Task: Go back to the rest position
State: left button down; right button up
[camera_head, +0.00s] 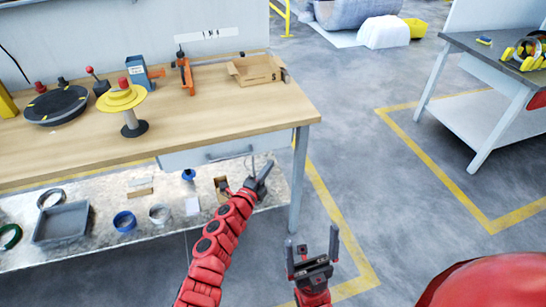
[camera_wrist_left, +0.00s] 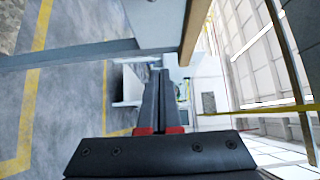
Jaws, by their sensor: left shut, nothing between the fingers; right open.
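My left gripper (camera_head: 262,174) is at the end of the red arm, in front of the drawer at the workbench's right end. In the left wrist view its two dark fingers (camera_wrist_left: 158,95) are together with nothing between them. My right gripper (camera_head: 313,248) is at the lower middle of the head view, over the floor to the right of the bench. Its two fingers stand apart and point up, with nothing between them.
The wooden workbench (camera_head: 215,110) carries a yellow-topped spool stand (camera_head: 124,97), a black turntable (camera_head: 57,105) and a cardboard box (camera_head: 254,70). A drawer (camera_head: 190,157) hangs below; a lower shelf (camera_head: 110,190) holds coils and a grey tray. Floor (camera_head: 350,130) between bench and right table is free.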

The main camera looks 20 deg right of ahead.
pick_arm(q)
jog(key=shift+v, duration=1.3)
